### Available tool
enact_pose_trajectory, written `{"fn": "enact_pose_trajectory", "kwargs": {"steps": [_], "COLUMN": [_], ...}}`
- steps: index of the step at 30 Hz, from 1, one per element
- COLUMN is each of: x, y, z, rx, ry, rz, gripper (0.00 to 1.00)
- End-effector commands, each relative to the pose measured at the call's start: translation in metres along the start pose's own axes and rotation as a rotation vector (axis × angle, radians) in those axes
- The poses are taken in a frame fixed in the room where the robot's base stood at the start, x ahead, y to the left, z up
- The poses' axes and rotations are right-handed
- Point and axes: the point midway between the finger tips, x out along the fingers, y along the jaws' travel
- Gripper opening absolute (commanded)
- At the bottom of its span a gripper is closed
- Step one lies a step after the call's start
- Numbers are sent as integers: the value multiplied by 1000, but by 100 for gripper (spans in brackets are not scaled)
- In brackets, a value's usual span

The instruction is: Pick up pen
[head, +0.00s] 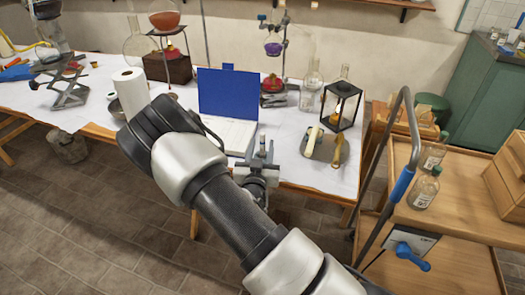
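I cannot make out a pen in the head view. My arm crosses the lower middle of the picture and hides part of the table's front edge and the floor.
Right of my gripper, a grey tray (322,158) holds two pale yellowish items. A black lantern (341,105) and glass bottles (311,86) stand behind. A paper roll (132,93) stands left of the laptop. A wooden cart (445,215) with a metal handle stands right.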

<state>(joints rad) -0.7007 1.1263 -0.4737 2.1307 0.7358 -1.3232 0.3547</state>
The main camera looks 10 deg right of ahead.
Motion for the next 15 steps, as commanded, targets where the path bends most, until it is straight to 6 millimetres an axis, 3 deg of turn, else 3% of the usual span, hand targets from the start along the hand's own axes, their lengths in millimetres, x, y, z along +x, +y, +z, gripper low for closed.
{"fn": "enact_pose_trajectory", "kwargs": {"steps": [9,15], "x": [41,53], "y": [1,1], "z": [-2,-2], "rx": [0,0], "ry": [1,-1], "rz": [1,1], "gripper": [37,37]}}
